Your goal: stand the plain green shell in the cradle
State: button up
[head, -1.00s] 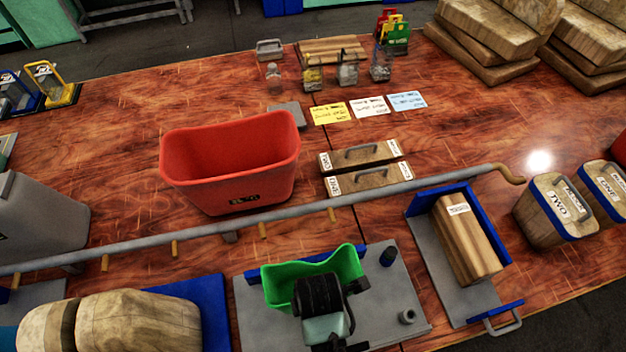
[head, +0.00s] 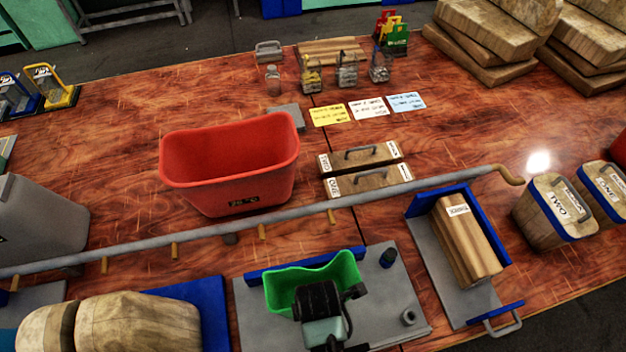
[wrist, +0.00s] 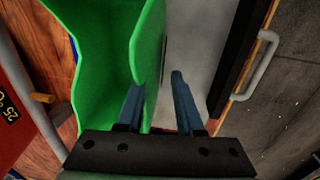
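The green shell (head: 289,287) is an open-topped, upright bin with a wavy rim. It is at the grey base plate (head: 383,310) with a blue back strip (head: 256,278), which looks like the cradle. My gripper covers its front, and its underside is hidden, so I cannot tell if it rests fully on the plate. In the wrist view the shell (wrist: 100,60) fills the left half. My gripper (wrist: 156,88) has its fingers apart, one over the shell's side and one outside it. Grey surface shows between the shell's wall and the outer finger.
A long grey rail (head: 270,222) runs across just behind the base plate. A red bin (head: 228,182) stands behind it. A wooden block (head: 462,240) sits in a blue-edged press at right. Rounded wooden pieces (head: 140,322) lie at left.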

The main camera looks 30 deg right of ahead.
jog(key=shift+r, duration=0.1)
notch_tip(320, 180, up, 12)
jog(key=s, duration=0.1)
jog(key=shift+s+a, duration=0.2)
